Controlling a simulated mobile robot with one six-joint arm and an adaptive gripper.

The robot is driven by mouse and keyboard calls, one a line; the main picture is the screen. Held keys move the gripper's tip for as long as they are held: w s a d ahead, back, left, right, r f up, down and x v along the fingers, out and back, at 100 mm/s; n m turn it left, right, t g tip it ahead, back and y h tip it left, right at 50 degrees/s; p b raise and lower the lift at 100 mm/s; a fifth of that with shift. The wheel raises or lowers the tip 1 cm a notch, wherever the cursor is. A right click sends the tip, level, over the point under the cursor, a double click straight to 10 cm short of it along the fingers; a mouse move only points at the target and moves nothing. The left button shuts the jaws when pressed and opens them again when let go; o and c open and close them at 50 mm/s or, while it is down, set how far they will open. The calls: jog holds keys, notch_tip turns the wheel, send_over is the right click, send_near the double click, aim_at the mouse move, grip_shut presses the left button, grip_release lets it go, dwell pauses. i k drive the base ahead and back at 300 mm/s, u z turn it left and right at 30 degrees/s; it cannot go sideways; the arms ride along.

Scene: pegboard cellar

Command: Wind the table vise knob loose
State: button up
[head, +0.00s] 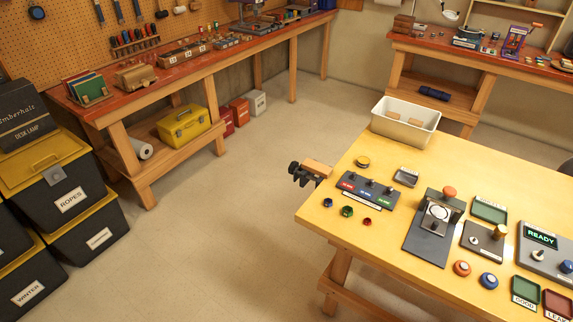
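A small dark vise (305,176) is fixed at the left edge of the yellow-topped table (330,215). A wooden block (316,168) shows at the vise, against the table edge. A black knob (293,168) is at the vise's outer left end, out over the floor. How far the jaws are open is too small to tell. My gripper is not in view.
The table holds a switch panel (366,190), a dark fixture with an orange knob (449,191) and a READY display box (541,238). A white bin (405,120) is at its far edge. Floor (235,200) left of the vise is clear. Storage boxes (65,198) stand far left.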

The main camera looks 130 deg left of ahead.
aim_at(295, 165)
jog(key=z, duration=0.05)
jog(key=k, duration=1.95)
jog(key=u, duration=1.4)
jog(key=k, duration=0.1)
jog(key=u, duration=1.85)
